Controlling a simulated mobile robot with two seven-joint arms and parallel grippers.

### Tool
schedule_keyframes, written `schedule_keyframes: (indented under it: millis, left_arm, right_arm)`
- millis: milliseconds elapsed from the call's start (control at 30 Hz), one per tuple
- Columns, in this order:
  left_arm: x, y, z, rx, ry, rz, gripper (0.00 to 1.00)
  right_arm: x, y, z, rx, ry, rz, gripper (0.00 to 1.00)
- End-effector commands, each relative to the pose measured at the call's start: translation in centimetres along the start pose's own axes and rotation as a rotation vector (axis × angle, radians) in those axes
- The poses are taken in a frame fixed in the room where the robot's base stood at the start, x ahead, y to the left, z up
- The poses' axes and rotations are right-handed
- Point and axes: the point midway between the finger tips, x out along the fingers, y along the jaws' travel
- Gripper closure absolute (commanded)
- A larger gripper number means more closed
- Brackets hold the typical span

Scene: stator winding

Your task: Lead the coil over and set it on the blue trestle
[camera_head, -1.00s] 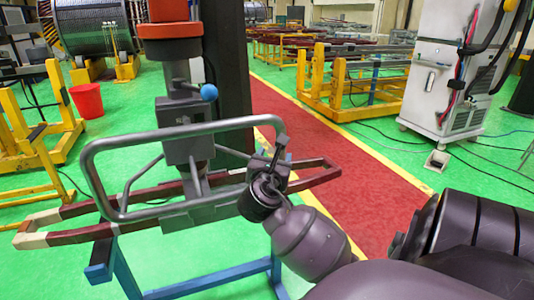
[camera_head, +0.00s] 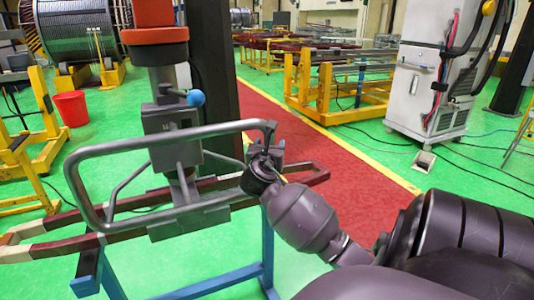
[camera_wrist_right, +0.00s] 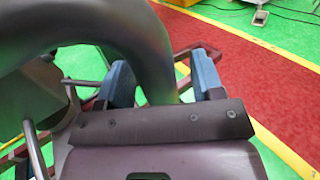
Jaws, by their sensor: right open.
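The coil (camera_head: 72,244) is a long dark-red loop with pale ends at the left. In the head view it lies under the grey clamp (camera_head: 172,130) of a hanging lifting device. The blue trestle (camera_head: 266,240) stands below it; I cannot tell whether the coil rests on it or hangs just above. A grey tubular handle (camera_head: 140,142) is fixed to the device. My right gripper (camera_head: 266,150) is at the handle's right end. In the right wrist view its blue-padded fingers (camera_wrist_right: 160,85) stand apart on either side of the tube. My left gripper is not in view.
A dark column (camera_head: 212,80) stands right behind the lifting device. A red bucket (camera_head: 71,108) and yellow stands (camera_head: 38,130) are at the left. A white cabinet (camera_head: 425,80) with cables stands at the right. The red walkway (camera_head: 350,155) is clear.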

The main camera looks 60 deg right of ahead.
Motion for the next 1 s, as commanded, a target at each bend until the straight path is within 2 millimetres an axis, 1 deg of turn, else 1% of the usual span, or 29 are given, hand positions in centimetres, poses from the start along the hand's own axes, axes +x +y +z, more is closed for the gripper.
schedule_keyframes:
  millis: [100, 200, 467, 567, 600, 867, 900, 1000]
  left_arm:
    - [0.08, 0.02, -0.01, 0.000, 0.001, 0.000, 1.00]
    - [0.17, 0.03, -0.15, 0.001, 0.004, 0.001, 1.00]
    - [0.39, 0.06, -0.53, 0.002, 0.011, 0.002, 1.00]
    - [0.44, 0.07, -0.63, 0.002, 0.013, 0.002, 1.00]
    - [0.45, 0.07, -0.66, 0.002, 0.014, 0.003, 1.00]
    - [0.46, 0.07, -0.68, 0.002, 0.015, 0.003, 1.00]
    - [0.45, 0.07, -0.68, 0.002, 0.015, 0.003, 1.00]
    - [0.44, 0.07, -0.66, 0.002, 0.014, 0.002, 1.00]
  right_arm:
    - [0.80, 0.04, -0.01, 0.000, 0.000, 0.001, 0.39]
    - [1.09, 0.03, 0.03, 0.001, 0.000, 0.001, 0.39]
    - [1.16, 0.01, 0.03, 0.001, 0.000, 0.001, 0.39]
    - [1.15, 0.01, 0.02, 0.001, 0.000, 0.001, 0.53]
    - [1.15, 0.01, 0.02, 0.001, 0.000, 0.001, 0.59]
    - [1.14, 0.01, 0.01, 0.001, 0.000, 0.001, 0.99]
    - [1.13, 0.01, 0.01, 0.001, 0.000, 0.001, 1.00]
    - [1.13, 0.01, 0.01, 0.000, 0.000, 0.001, 1.00]
